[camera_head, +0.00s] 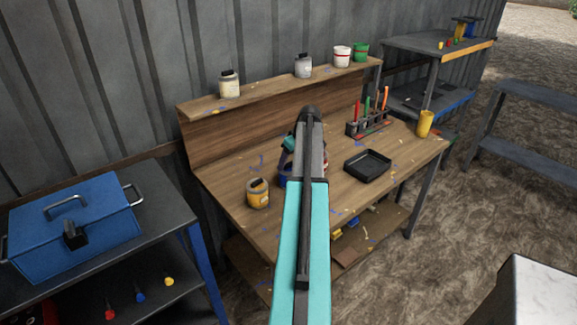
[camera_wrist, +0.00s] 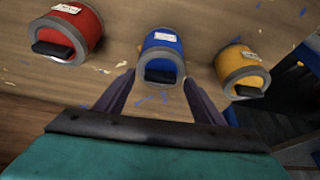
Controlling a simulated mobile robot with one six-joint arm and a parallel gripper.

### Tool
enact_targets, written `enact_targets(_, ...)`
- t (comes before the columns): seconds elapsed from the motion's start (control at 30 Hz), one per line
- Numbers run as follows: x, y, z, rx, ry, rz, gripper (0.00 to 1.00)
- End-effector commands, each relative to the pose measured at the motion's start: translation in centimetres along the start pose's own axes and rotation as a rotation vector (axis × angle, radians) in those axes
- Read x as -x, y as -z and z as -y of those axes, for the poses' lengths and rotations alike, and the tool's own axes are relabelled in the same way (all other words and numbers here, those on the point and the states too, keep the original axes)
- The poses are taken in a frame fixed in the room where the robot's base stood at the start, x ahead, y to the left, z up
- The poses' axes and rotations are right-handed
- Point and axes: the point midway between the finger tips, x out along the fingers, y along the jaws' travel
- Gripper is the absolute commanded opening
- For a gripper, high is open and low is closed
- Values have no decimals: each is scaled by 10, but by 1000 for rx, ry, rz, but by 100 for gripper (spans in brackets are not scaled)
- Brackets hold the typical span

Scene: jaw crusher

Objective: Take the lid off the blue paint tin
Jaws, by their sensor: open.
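The blue paint tin (camera_wrist: 163,45) is in the middle of the wrist view, on the wooden bench top. It has a white label, and a grey lid (camera_wrist: 178,66) with a black handle (camera_wrist: 160,77) is on it. My gripper (camera_wrist: 158,88) is open, its two dark fingers pointing at the lid, one to each side of the handle. I cannot tell whether they touch it. In the head view only a sliver of the blue tin (camera_head: 284,179) shows beside my arm, which hides the rest and most of the gripper.
A red tin (camera_wrist: 82,27) stands left and a yellow tin (camera_wrist: 239,62) right of the blue one in the wrist view. The bench (camera_head: 232,217) also holds a black tray (camera_head: 367,163) and a tool rack (camera_head: 368,124). Several tins stand on the shelf (camera_head: 270,88) behind.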

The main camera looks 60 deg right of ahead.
Motion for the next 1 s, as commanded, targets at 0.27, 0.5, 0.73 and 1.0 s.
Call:
enact_targets(0.27,-1,0,0,0,0,0,62)
enact_targets(0.5,0,0,0,1,0,0,62)
enact_targets(0.73,0,0,1,1,0,0,25)
enact_targets(1.0,0,1,1,1,0,0,19)
